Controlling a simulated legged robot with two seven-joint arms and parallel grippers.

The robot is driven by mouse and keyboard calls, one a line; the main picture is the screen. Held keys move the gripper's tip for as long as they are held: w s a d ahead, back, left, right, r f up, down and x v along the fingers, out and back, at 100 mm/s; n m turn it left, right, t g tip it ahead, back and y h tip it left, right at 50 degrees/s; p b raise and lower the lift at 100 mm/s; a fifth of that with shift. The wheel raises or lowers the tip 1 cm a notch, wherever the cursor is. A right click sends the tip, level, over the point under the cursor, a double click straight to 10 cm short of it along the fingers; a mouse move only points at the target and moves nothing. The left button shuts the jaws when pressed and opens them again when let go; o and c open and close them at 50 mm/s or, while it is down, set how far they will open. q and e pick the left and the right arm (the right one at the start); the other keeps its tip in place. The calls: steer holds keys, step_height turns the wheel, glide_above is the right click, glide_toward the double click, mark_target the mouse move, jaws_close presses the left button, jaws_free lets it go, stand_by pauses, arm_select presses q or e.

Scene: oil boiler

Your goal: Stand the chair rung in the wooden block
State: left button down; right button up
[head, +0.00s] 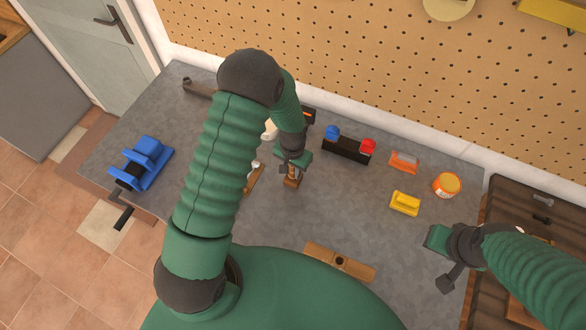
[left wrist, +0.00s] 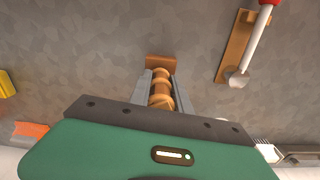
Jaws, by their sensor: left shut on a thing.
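My left gripper (head: 292,172) is shut on the chair rung, a turned brown wooden piece with rounded rings. The rung (left wrist: 161,90) shows between the two grey fingers in the left wrist view. A flat brown piece (left wrist: 160,62) shows at the rung's far end; I cannot tell if it is part of the rung or something under it. The wooden block (head: 322,255), long and brown with a dark round hole, lies at the near edge of the bench, apart from the left gripper. My right gripper (head: 438,240) is over the bench's right end; its fingers are unclear.
A blue vise (head: 145,160) stands at the bench's left. A black holder (head: 346,150) with blue and red items, an orange item (head: 404,161), a yellow item (head: 405,203) and an orange tin (head: 446,185) stand right. A wooden strip (left wrist: 233,50) lies near the left gripper.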

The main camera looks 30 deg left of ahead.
arm_select(q)
steer(key=shift+f, duration=0.3)
steer(key=c, duration=1.1)
jaws_free()
step_height(320, 180, up, 16)
steer(key=b, duration=0.3)
steer(key=shift+b, duration=0.3)
steer(key=shift+r, duration=0.4)
